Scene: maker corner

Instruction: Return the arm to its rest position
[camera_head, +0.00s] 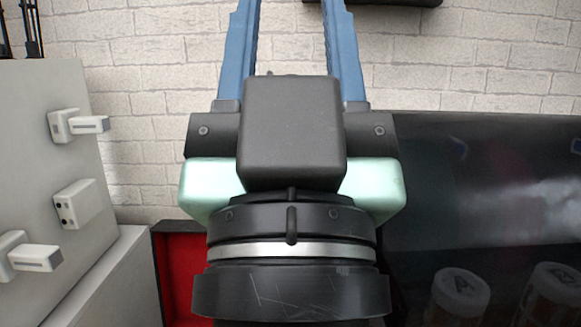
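My gripper (291,40) fills the middle of the head view, pointing up and away from me. Its two blue fingers stand well apart, with only the wall visible between them. The fingertips run out of the top of the picture, so they are hidden from me. I see nothing held between the visible parts of the fingers. The dark wrist and pale green gripper body show below the fingers.
A red-lined black box (180,268) lies behind my wrist. A dark glossy panel (480,215) fills the right, with pale round lidded shapes (462,290) low down. A brick wall (150,90) stands behind.

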